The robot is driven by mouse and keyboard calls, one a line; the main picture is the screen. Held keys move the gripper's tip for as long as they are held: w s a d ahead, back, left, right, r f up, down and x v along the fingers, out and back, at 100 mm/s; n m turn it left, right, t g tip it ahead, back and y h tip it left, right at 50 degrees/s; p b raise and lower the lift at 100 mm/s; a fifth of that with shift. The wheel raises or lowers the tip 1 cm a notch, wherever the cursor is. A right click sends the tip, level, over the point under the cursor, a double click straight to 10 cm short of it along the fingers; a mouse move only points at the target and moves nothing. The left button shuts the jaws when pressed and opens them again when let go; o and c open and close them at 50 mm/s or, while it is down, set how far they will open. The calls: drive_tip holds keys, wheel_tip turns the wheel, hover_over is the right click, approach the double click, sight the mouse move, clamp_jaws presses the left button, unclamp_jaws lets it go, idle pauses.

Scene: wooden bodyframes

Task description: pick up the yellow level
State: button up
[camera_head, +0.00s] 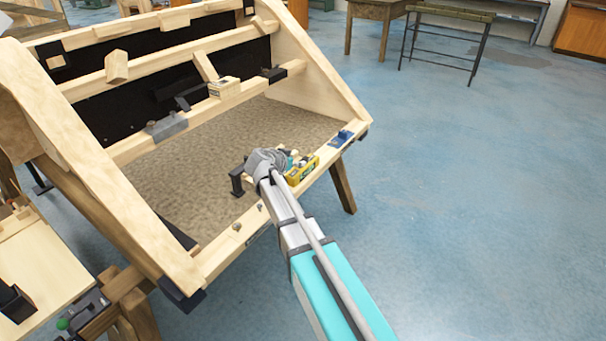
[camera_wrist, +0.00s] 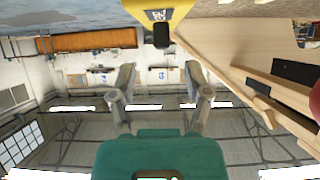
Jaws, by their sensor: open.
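The yellow level (camera_head: 302,172) is on the front wooden rail of the bodyframe, just right of the end of my arm in the head view. Part of it is hidden by my arm there. In the wrist view a yellow body with a dark label (camera_wrist: 165,13) shows at the top edge, cut off by the frame. My gripper (camera_wrist: 161,78) is open, with nothing between its two fingers. The level lies beyond the fingertips, toward the top of the wrist view. In the head view the gripper's fingers are largely hidden by the wrist.
The wooden bodyframe (camera_head: 215,262) has a slanted side and crossbars. A dark bracket (camera_head: 237,181) stands left of my wrist. A blue item (camera_head: 342,138) sits on the rail farther right. A grey block (camera_head: 166,127) rests on a crossbar. Open blue floor (camera_head: 470,200) lies to the right.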

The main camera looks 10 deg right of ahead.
sight(303, 159)
drive_tip(key=shift+w+d+f, duration=0.15)
drive_tip(key=shift+w+d, duration=0.1)
drive_tip(key=shift+d, duration=0.05)
drive_tip(key=shift+a+f+b+x, duration=0.15)
drive_tip(key=shift+b+x, duration=0.55)
drive_tip(key=shift+x, duration=0.35)
drive_tip(key=shift+a+f+b+x, duration=0.1)
drive_tip(key=shift+b+x, duration=0.55)
drive_tip(key=shift+x, duration=0.45)
drive_tip(key=shift+w+d+f, duration=0.15)
drive_tip(key=shift+w+d, duration=0.15)
drive_tip(key=shift+d, duration=0.05)
drive_tip(key=shift+c, duration=0.3)
clamp_jaws()
